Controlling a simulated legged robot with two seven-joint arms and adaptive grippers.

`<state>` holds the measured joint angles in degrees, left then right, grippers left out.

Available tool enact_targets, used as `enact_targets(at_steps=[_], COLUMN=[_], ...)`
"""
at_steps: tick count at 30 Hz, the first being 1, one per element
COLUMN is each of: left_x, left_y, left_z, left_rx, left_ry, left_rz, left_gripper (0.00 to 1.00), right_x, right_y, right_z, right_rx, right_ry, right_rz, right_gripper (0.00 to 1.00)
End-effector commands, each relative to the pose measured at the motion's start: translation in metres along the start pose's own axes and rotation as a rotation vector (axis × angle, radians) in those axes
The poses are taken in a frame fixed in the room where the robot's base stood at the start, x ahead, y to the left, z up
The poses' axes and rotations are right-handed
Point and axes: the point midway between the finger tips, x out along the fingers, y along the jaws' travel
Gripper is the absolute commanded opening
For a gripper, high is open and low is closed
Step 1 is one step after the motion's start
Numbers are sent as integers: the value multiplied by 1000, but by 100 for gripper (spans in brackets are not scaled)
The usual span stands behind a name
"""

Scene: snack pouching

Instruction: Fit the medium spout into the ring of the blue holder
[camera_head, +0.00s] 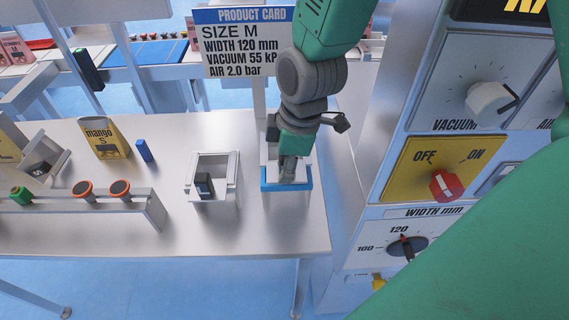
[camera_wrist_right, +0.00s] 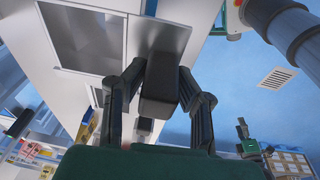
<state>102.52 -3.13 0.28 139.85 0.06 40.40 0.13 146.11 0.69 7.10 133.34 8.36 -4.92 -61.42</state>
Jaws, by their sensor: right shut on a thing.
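The blue holder (camera_head: 287,186) is a pale stand with a blue front, at the right end of the white table. My right gripper (camera_head: 287,176) reaches down from above onto it and hides its ring. In the right wrist view the fingers (camera_wrist_right: 160,110) are shut on a dark, blocky thing (camera_wrist_right: 160,85). I cannot tell for sure that this is the medium spout, or whether it touches the ring. My left gripper is not in view.
An open white bin (camera_head: 230,163) with a dark item (camera_head: 205,185) stands left of the holder. Further left are a rack (camera_head: 140,214) with round green and orange-red pieces, a mango pouch (camera_head: 103,138) and a small blue block (camera_head: 144,150). A control panel (camera_head: 430,125) stands close on the right.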

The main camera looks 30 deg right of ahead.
Motion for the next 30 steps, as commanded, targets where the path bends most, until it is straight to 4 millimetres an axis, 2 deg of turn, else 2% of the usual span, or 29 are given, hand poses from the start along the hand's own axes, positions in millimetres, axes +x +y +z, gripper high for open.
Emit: enact_targets(at_steps=[22,30], left_x=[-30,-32], left_y=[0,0], left_z=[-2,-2], left_rx=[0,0], left_ry=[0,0], left_rz=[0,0], left_gripper=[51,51], right_x=[-31,-33], right_y=[2,2], right_z=[-5,-6], right_rx=[0,0], right_ry=[1,1], right_rz=[1,1], right_gripper=[0,0])
